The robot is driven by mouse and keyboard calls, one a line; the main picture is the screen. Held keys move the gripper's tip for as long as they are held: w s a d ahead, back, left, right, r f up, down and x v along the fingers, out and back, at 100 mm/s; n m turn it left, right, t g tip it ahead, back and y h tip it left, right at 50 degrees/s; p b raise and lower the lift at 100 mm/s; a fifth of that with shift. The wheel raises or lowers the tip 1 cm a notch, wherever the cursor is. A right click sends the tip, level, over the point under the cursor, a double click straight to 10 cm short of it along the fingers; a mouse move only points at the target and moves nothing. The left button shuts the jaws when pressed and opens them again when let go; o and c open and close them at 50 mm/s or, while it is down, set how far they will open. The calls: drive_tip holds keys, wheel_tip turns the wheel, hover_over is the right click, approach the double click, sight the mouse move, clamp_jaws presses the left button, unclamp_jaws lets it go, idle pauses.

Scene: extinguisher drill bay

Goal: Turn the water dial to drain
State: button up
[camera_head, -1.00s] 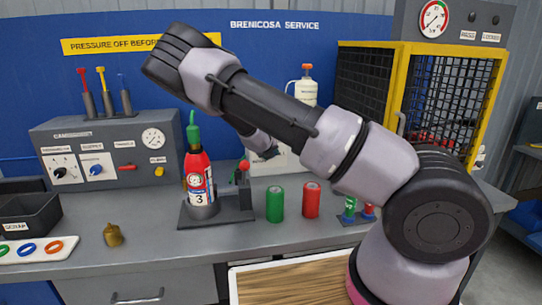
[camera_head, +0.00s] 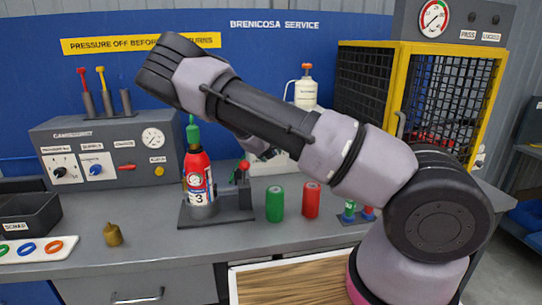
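The grey console (camera_head: 136,139) at the back left carries a black knob (camera_head: 59,171) and a blue knob (camera_head: 95,169), each on a white plate. Their labels are too small to read surely, so I cannot tell which is the water dial or where its pointer stands. The console also has a red lever (camera_head: 127,168), a yellow button (camera_head: 158,171) and a round gauge (camera_head: 153,138). My arm crosses the middle of the view, its black elbow right of and above the console. A small part of it shows below the upper arm; my gripper's fingers cannot be made out.
A red extinguisher (camera_head: 197,175) stands in a dark holder (camera_head: 217,217) right of the console. Green (camera_head: 274,204) and red (camera_head: 311,201) cylinders stand beside it. A brass piece (camera_head: 113,234) and a black bin (camera_head: 28,212) are at left. A yellow-framed cage (camera_head: 448,95) stands at right.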

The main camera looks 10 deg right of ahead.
drive_tip(key=v, duration=1)
drive_tip(key=shift+s+r, duration=0.25)
drive_tip(key=shift+a, duration=0.15)
